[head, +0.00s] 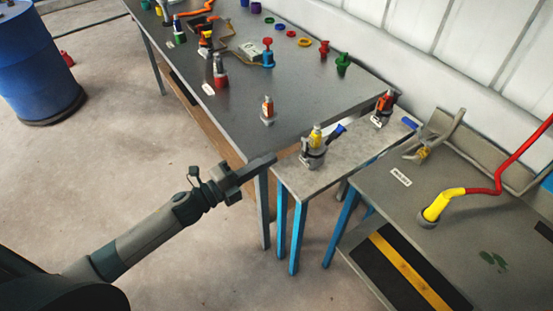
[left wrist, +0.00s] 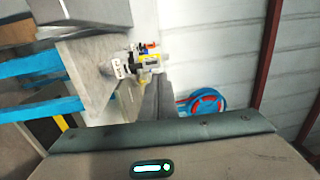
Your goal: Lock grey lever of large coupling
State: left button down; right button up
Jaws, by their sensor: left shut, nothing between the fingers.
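A grey coupling (head: 312,158) with a yellow top and a blue handle stands upright on the narrow grey table (head: 350,155). Which part of it is the grey lever is too small to tell. In the left wrist view the coupling (left wrist: 122,68) shows just beyond my fingertips, partly hidden by them. My left gripper (head: 270,160) is shut and empty. It is to the left of the coupling, near the table corner, and looks apart from it. In the left wrist view its fingers (left wrist: 156,98) are together. My right gripper is not in view.
A smaller orange-and-grey fitting (head: 383,108) stands farther back on the narrow table. The long dark table (head: 250,110) holds several coloured fittings. The right bench (head: 400,215) carries a yellow-and-red hose (head: 470,190). A blue barrel (head: 35,60) stands far left.

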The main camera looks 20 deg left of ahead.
pick_arm(q)
jog(key=shift+r+b+v, duration=0.15)
jog(key=shift+b+v, duration=0.2)
jog(key=shift+v, duration=0.85)
jog(key=shift+r+b+v, duration=0.15)
jog(key=shift+b+v, duration=0.2)
jog(key=shift+v, duration=0.9)
